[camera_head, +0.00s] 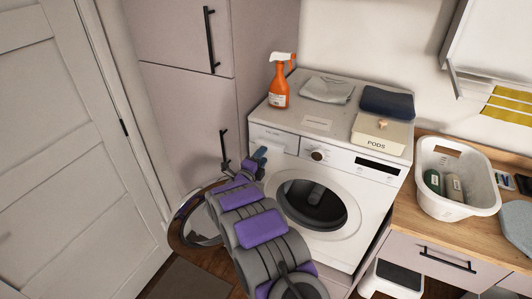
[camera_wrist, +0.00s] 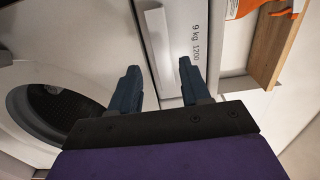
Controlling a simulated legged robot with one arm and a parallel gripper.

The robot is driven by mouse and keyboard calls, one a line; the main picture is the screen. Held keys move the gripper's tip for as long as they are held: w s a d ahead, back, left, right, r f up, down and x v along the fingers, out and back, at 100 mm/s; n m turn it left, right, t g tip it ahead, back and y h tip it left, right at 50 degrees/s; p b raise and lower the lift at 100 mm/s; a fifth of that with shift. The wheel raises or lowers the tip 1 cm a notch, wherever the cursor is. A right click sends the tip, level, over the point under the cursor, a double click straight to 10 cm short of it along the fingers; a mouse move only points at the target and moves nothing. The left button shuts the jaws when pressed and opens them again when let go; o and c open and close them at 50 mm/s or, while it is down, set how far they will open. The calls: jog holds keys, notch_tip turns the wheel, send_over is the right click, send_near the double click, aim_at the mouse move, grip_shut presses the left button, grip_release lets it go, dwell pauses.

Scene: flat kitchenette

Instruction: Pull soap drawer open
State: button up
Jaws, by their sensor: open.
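In the wrist view, the drawer front (camera_wrist: 185,20) carries the print "9 kg 1200" and a pale raised strip like a handle (camera_wrist: 159,45). My gripper (camera_head: 260,155) is just in front of the drawer's lower left. In the wrist view my gripper (camera_wrist: 158,70) is open, its two dark blue fingers pointing at the strip with nothing between them. I cannot tell whether they touch it.
An orange spray bottle (camera_head: 279,85), folded cloths and a pods box (camera_head: 382,132) stand on the machine. A tall cabinet (camera_head: 205,110) rises close on the left. A round hoop-like object (camera_head: 193,220) is by my arm. A white basket (camera_head: 455,200) sits on the counter at right.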

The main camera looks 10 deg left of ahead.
aim_at(279, 141)
jog(key=x, duration=0.4)
jog(key=shift+d, duration=0.1)
jog(key=c, duration=0.6)
jog(key=shift+f, duration=0.1)
grip_shut()
jog(key=shift+f, duration=0.1)
